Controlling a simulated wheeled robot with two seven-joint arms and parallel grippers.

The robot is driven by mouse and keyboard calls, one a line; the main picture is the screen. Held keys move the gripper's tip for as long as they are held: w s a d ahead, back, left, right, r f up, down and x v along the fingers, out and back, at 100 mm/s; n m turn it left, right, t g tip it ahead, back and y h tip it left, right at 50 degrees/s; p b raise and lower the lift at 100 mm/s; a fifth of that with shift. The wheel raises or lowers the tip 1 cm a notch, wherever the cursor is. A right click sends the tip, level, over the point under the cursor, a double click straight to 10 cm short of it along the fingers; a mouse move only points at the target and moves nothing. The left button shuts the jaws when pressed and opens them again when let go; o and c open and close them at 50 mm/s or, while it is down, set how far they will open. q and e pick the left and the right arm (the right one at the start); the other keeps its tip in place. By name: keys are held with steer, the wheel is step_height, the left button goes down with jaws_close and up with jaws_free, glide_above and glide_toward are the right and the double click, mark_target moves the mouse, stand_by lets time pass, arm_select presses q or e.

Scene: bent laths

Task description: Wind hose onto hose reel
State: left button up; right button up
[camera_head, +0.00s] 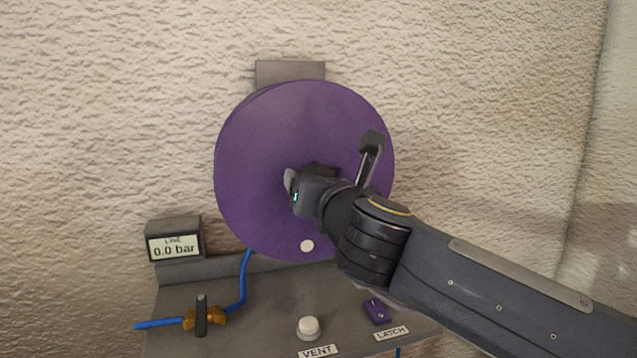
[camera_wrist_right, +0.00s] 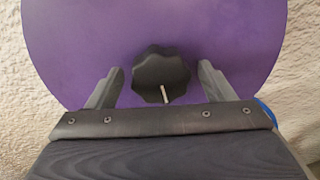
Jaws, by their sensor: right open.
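The hose reel (camera_head: 250,150) is a large purple disc mounted on the wall, with a white dot near its lower rim. The blue hose (camera_head: 243,280) runs from below the reel down to a brass valve on the ledge. My right gripper (camera_head: 303,180) is in front of the middle of the disc. In the right wrist view, its two fingers are open on either side of a dark lobed knob (camera_wrist_right: 160,72) with a pale mark, with gaps on both sides. In the head view the gripper mostly hides the knob. My left gripper is not in view.
A gauge (camera_head: 174,244) reads 0.0 bar at the left. On the grey ledge are the valve with a dark lever (camera_head: 201,315), a white VENT button (camera_head: 309,327) and a purple LATCH (camera_head: 377,311). The wall left of the reel is clear.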

steer(key=v, duration=0.7)
